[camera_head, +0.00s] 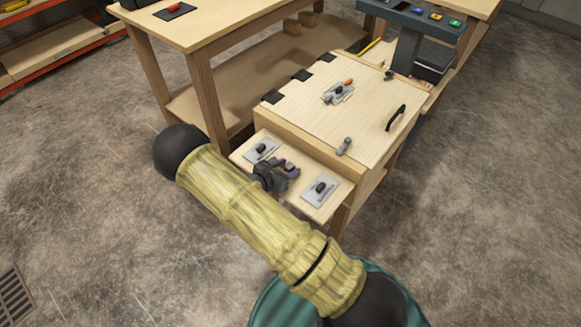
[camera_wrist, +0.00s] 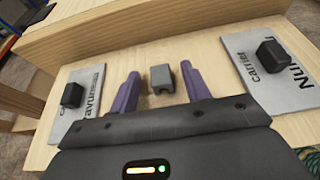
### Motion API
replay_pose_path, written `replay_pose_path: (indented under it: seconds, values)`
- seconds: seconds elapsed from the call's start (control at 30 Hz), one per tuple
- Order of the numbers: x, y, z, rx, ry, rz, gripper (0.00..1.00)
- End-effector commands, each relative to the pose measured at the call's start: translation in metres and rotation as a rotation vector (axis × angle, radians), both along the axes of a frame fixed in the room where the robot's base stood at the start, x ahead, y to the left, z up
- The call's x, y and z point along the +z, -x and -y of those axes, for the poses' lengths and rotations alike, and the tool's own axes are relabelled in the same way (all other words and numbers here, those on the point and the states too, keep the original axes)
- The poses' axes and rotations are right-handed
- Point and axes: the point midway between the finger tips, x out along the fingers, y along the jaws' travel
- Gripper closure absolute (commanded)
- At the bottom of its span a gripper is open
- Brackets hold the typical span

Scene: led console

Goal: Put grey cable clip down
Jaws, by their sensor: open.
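The grey cable clip (camera_wrist: 160,80) is a small grey block with a notched end in the wrist view. It appears to rest on the pale wooden shelf (camera_wrist: 215,77) at the front of the cabinet. My gripper (camera_head: 287,167) is low over this shelf. Its two purple fingers stand either side of the clip in the wrist view, open, with a narrow strip of wood showing on each side. In the head view the clip is too small and too covered by my gripper to make out clearly.
Grey plates with black knobs lie to the left (camera_wrist: 74,118) and right (camera_wrist: 284,76) of my gripper. The cabinet top (camera_head: 310,112) rises behind the shelf, with a grey device (camera_head: 338,93), a black handle (camera_head: 396,117) and a grey knob-like part (camera_head: 344,146). A workbench (camera_head: 205,35) stands behind.

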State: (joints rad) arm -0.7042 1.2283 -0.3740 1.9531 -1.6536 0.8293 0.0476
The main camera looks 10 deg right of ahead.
Motion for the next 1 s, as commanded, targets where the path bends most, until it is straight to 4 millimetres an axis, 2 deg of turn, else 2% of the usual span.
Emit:
replay_pose_path:
  seconds: [0.43,0.47,0.7,1.0]
  values:
    - [0.0003,0.0002,-0.0003,0.0,0.0,0.0,0.53]
    - [0.0003,0.0002,-0.0003,0.0,0.0,0.0,0.55]
    - [0.0003,0.0002,-0.0003,0.0,0.0,0.0,1.0]
    - [0.0027,0.0001,-0.0005,0.0,-0.001,0.001,1.0]
